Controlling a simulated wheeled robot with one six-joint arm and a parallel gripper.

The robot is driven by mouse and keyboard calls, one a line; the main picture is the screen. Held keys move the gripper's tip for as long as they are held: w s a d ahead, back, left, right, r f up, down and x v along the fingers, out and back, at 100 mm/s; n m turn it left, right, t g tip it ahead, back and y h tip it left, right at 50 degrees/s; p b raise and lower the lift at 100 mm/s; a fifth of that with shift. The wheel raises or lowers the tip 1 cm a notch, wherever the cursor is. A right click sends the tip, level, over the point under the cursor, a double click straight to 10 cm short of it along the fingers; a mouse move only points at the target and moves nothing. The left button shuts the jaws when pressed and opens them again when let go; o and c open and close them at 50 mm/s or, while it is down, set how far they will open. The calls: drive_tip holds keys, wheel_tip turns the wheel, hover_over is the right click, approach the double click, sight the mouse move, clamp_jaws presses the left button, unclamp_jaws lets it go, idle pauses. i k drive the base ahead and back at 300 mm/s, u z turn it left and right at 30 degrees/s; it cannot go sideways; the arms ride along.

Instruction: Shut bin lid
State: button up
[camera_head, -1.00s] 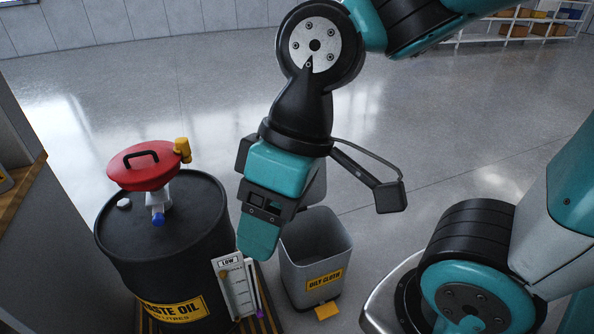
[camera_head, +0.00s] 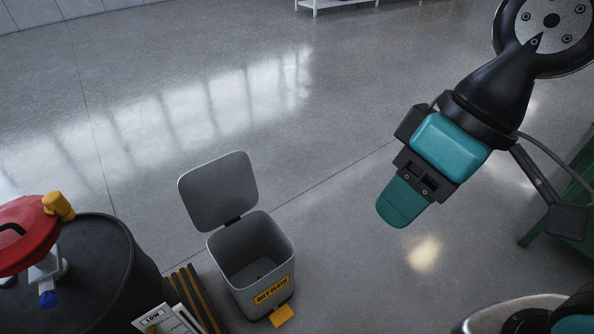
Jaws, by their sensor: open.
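The grey bin (camera_head: 278,246) stands on the floor at the lower middle, with a yellow "OILY CLOTH" label and a yellow pedal (camera_head: 282,316) at its front. Its grey lid (camera_head: 218,190) is open, standing up and tilted back from a hinge on the bin's rear left edge. The inside of the bin shows and looks mostly empty. My gripper (camera_head: 397,207) is to the right of the bin and apart from it, pointing down to the left. Only one teal finger shows clearly, and nothing is seen in its grasp.
A black drum (camera_head: 95,262) with a red funnel lid (camera_head: 24,232) stands left of the bin. A striped pallet edge (camera_head: 195,300) and a "LOW" card (camera_head: 160,318) lie between them. Green furniture (camera_head: 560,208) is at the right. Floor behind the bin is clear.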

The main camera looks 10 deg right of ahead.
sight(217, 192)
drive_tip(key=z, duration=0.5)
drive_tip(key=i, duration=4.05)
drive_tip(key=u, duration=1.85)
drive_tip(key=i, duration=2.5)
drive_tip(key=u, duration=4.05)
